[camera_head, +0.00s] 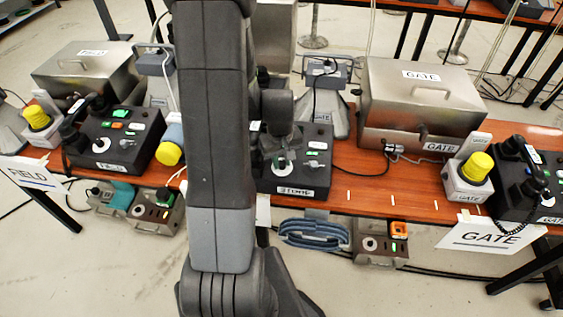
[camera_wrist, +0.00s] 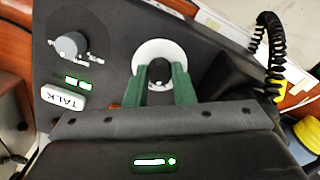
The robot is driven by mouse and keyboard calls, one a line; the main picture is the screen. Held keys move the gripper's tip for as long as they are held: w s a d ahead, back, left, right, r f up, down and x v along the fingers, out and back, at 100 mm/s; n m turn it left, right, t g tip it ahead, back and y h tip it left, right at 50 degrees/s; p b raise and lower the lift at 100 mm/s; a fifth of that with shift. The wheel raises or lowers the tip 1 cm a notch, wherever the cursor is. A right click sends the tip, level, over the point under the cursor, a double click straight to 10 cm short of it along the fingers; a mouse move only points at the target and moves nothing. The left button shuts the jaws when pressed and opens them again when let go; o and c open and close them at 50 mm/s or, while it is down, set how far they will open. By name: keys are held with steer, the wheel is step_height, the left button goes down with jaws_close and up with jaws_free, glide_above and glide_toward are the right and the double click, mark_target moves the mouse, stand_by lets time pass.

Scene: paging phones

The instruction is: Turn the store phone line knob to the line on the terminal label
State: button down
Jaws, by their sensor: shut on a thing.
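The store phone (camera_head: 318,178) is a dark box on the middle of the wooden table, with a white label, apparently STORE, on its front edge. Its black knob (camera_wrist: 160,68) sits on a white round dial (camera_wrist: 144,52). My gripper (camera_wrist: 165,82) is shut on this knob, with a green finger on each side. The dial's markings cannot be read. In the head view my arm hides the phone's left part, and the gripper's fingers are hard to make out. I cannot make out a terminal label giving a line.
A second, grey knob (camera_wrist: 70,46) and a lit TALK button (camera_wrist: 66,98) are on the panel beside the held knob. A coiled black cord (camera_wrist: 268,52) hangs close by. The GATE phone (camera_head: 515,195) stands right, the FIELD phone (camera_head: 112,145) left.

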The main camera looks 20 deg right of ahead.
steer(key=m+b, duration=0.1)
steer(key=m, duration=0.4)
steer(key=shift+d+m+b, duration=0.1)
steer(key=shift+m+b, duration=0.2)
steer(key=shift+b, duration=0.05)
steer(key=m, duration=0.4)
steer(key=shift+s+m+t+y+b, duration=0.1)
steer(key=shift+m+t+y+b, duration=0.2)
steer(key=shift+m+b, duration=0.1)
steer(key=c, duration=1.2)
jaws_free()
steer(key=shift+c, duration=0.2)
step_height(320, 180, up, 14)
steer(key=s+p, duration=0.1)
steer(key=shift+s, duration=0.25)
steer(key=shift+f, duration=0.15)
